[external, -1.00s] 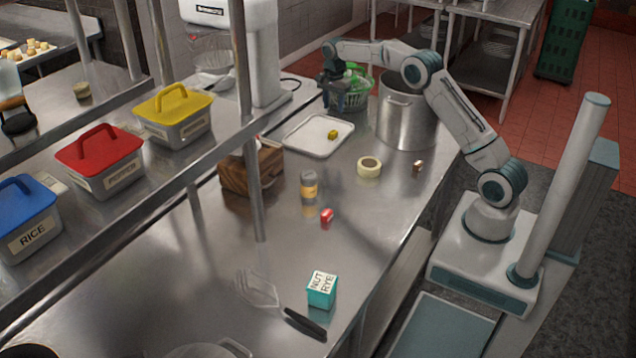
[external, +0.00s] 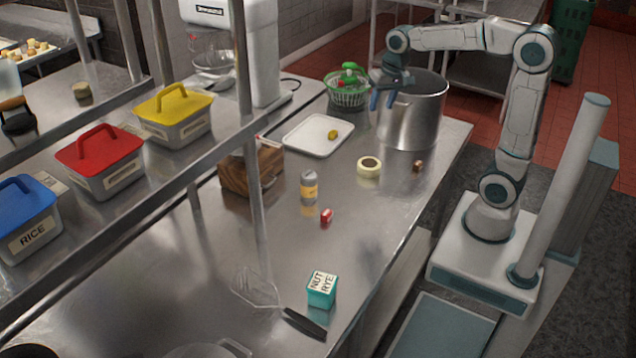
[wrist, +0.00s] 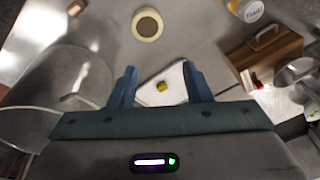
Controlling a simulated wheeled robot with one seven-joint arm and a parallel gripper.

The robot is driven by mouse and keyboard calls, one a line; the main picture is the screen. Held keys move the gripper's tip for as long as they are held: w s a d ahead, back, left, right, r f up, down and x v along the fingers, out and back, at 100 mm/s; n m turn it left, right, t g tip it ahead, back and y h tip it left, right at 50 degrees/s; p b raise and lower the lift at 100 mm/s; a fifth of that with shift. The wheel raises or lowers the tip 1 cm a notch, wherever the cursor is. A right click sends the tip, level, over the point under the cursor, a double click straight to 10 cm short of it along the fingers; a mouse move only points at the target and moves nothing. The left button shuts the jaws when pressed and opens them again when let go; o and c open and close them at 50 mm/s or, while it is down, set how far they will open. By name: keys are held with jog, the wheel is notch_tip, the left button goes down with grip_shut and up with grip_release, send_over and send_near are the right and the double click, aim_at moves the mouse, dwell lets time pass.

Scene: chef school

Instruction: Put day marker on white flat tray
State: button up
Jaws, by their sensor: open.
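The white flat tray (external: 306,139) lies on the steel counter, with one small yellow item (external: 333,134) on it. In the wrist view the tray (wrist: 176,75) shows between my fingers, with the yellow item (wrist: 162,86) on it. I cannot tell which small thing is the day marker. A small red block (external: 327,216) and a small brown block (external: 418,166) stand on the counter. My gripper (external: 383,99) is open and empty, pointing down above the counter at the left side of the big pot. It touches nothing that I can see.
The big steel pot (external: 412,115) is close beside my gripper. A green basket (external: 348,98) stands behind the tray. A tape roll (external: 369,167), a jar (external: 309,187), a wooden box (external: 252,170) and a teal box (external: 321,291) stand on the counter.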

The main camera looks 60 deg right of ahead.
jog(key=s+a+f+n, duration=0.2)
jog(key=s+n, duration=0.1)
jog(key=s, duration=0.5)
jog(key=s+a+f+n+t, duration=0.1)
jog(key=s+f+n, duration=0.2)
jog(key=s, duration=0.5)
jog(key=shift+s+a+f, duration=0.3)
jog(key=shift+a, duration=0.1)
